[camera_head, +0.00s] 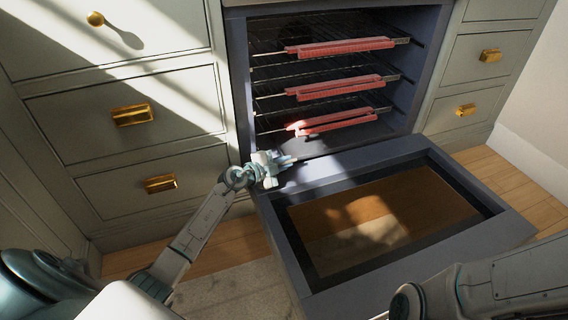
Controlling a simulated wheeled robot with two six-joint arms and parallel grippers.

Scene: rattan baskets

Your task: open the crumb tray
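An oven (237,70) stands with its drop-down door (468,236) lowered toward me, its window facing up. Inside are wire racks at three levels, each with a red front strip: top (340,47), middle (340,87) and bottom (338,121). I cannot pick out a separate crumb tray; the oven floor below the bottom rack is in shadow. My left gripper (283,163) is at the lower left corner of the oven opening, close above the door's hinge side. I cannot tell whether its fingers are apart or touch anything. My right arm shows at the lower right, its gripper out of view.
Grey-green drawers with brass handles flank the oven, left (133,115) and right (490,56). The lowered door takes up much of the space in front. Wooden floor (497,184) shows to its right, and a pale rug (235,290) lies at the lower left.

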